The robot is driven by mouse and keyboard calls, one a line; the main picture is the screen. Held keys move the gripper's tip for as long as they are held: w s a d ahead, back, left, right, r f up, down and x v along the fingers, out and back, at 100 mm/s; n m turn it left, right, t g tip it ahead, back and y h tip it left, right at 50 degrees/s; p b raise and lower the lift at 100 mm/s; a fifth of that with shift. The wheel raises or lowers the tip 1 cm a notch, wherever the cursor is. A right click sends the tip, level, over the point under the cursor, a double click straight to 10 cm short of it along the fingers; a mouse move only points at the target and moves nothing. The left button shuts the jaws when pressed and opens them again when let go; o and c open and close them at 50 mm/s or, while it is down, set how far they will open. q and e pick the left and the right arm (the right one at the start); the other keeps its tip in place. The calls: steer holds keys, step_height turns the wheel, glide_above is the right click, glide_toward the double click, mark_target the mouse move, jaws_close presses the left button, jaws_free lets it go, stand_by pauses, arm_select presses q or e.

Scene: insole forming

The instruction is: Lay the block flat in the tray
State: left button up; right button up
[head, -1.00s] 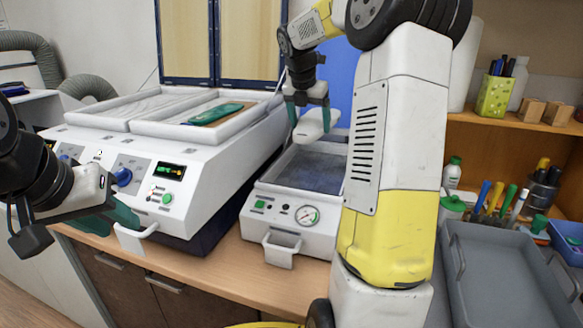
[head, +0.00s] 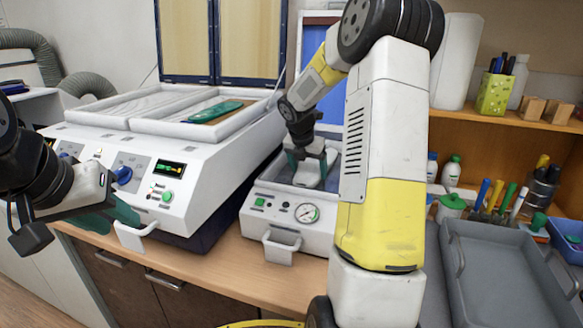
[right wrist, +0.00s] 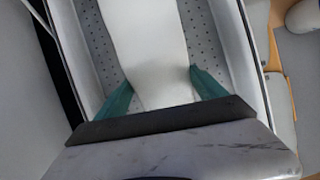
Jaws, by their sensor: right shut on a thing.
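The block is a white, insole-shaped piece (head: 308,174), also seen in the right wrist view (right wrist: 150,50). My right gripper (head: 308,158) is shut on it, with a green finger on each side in the right wrist view (right wrist: 158,92). The block is within the outline of the tray of the small white machine (head: 268,181); the perforated tray floor (right wrist: 205,50) shows on both sides of it. I cannot tell whether the block touches the floor. My left gripper (head: 75,222) is at the far left, away from the tray; its finger opening is unclear.
A larger white machine (head: 130,155) with a green insole (head: 214,112) on top stands left of the tray. A grey bin (head: 500,270) and a rack of pens and tools (head: 490,205) are at the right. Bare wooden counter (head: 230,275) lies in front.

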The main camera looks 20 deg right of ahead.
steer(key=o, duration=1.9)
steer(key=s+a+r+m+y, duration=0.1)
steer(key=s+a+r+m, duration=0.3)
steer(key=r, duration=0.3)
steer(key=s+a+r+m, duration=0.2)
steer(key=s+a+r, duration=0.1)
steer(key=s+r, duration=0.4)
steer(key=s+a+m+t+y, duration=0.1)
steer(key=s+a+m, duration=0.3)
steer(key=s+m, duration=0.5)
steer(key=s+a+m+t+y, duration=0.1)
steer(key=s+a+m+y, duration=0.2)
steer(key=s+m, duration=0.7)
steer(key=shift+s+a+f+m+t, duration=0.15)
steer(key=shift+a+m+t, duration=0.25)
steer(key=shift+a+m, duration=0.65)
steer(key=shift+a, duration=0.1)
